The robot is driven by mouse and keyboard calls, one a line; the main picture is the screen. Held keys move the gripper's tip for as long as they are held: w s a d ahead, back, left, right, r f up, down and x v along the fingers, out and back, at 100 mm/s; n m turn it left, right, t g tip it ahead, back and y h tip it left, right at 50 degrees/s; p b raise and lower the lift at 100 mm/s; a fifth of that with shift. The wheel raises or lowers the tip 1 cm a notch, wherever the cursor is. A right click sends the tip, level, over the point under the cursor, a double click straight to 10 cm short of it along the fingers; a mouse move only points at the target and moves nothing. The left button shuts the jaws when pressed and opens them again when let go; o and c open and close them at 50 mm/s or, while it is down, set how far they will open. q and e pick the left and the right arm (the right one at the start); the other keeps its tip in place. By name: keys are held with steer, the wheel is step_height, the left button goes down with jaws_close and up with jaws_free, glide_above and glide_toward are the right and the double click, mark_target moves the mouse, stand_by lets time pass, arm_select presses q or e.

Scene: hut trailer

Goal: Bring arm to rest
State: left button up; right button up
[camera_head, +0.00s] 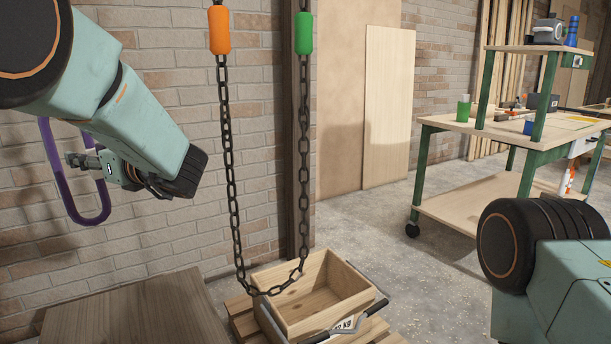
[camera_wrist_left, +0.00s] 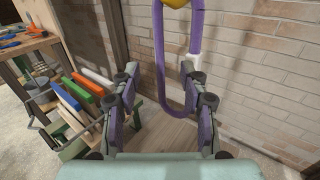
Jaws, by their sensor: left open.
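My left gripper (camera_head: 76,160) is at the left of the head view, at the end of my raised left arm, near the brick wall. In the left wrist view its two fingers (camera_wrist_left: 159,78) are spread apart with nothing held between them. A purple loop (camera_head: 72,214) hangs close to the gripper in the head view. In the left wrist view the purple loop (camera_wrist_left: 162,60) hangs between and beyond the fingers; I cannot tell whether it touches them. Part of my right arm shows at the lower right of the head view, but its gripper is out of view.
A chain (camera_head: 228,150) with orange and green grips hangs down to an open wooden crate (camera_head: 338,320) on a pallet. A wooden top (camera_head: 135,312) lies below my left arm. A green-framed workbench (camera_head: 465,128) stands at the right. Floor between crate and bench is clear.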

arm_select(q)
steer(key=w+d+f+m+t+h+p, duration=0.1)
steer(key=d+f+m+t+h, duration=0.35)
steer(key=m, duration=0.85)
steer(key=w+d+f+m+t+h+p, duration=0.1)
steer(key=w+f+m+h, duration=0.1)
steer(key=f+m, duration=0.8)
steer(key=s+d+f+m+g+h+p, duration=0.1)
steer(key=s+d+f+m+h, duration=0.15)
steer(key=s+f+m, duration=0.35)
steer(key=s+d+f+m+g+h+p, duration=0.1)
steer(key=s+f+m+h, duration=0.2)
steer(key=m, duration=0.6)
steer(key=s+d+f+m+g+h+p, duration=0.4)
steer(key=s+f+m, duration=0.5)
steer(key=s+f, duration=0.6)
steer(key=s+d+m+g+p, duration=0.2)
steer(key=s+g, duration=0.4)
steer(key=s, duration=1.6)
steer(key=shift+d+r+h+p, duration=0.2)
steer(key=shift+d+h+p, duration=0.15)
steer(key=shift+p, duration=0.5)
